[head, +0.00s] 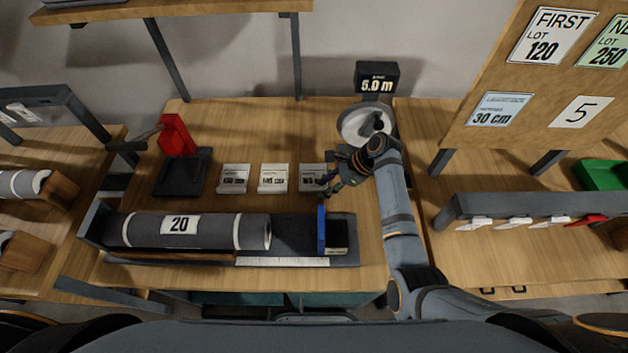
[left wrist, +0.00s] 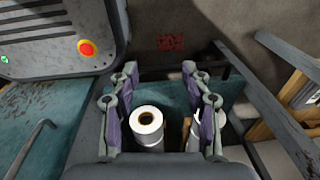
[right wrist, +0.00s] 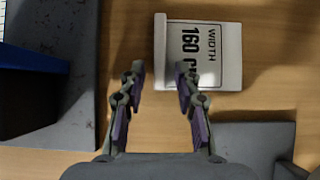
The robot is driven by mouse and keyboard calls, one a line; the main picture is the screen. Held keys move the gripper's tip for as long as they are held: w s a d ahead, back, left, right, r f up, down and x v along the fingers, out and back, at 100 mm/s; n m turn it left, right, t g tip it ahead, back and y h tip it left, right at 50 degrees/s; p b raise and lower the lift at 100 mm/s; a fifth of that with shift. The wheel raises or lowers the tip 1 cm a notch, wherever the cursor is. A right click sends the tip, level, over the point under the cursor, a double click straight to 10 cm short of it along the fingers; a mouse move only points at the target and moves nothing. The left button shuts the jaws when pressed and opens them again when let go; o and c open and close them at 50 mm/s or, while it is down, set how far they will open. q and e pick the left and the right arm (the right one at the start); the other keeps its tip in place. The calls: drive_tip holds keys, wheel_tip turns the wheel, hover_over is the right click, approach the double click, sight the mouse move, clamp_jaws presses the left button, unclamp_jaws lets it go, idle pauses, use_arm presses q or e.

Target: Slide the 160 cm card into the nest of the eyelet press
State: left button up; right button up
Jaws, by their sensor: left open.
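The 160 cm card (right wrist: 190,50) is white with black print and lies in the right wrist view just beyond my right fingertips. In the head view it appears to be the rightmost of three cards (head: 311,177), partly covered by my gripper. My right gripper (right wrist: 160,76) is open and empty, apart from the card as far as I can tell; it also shows in the head view (head: 328,186). The red eyelet press (head: 176,136) stands at the table's left on a black base (head: 183,173); its nest is too small to make out. My left gripper (left wrist: 161,72) is open and empty, outside the head view.
A grey roll marked 20 (head: 218,231) lies in a dark cradle (head: 345,257) along the front, with a blue upright part (head: 321,230) at its right. Two other cards (head: 235,178) (head: 273,178) stand between press and gripper. A round pan (head: 354,124) stands behind my right wrist.

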drive_tip(key=shift+s+f, duration=0.1)
clamp_jaws()
use_arm(q)
drive_tip(key=shift+w, duration=0.55)
drive_tip(key=shift+s+r+p, duration=0.15)
drive_tip(key=shift+r+p, duration=0.7)
use_arm(e)
drive_tip(key=shift+r, duration=0.25)
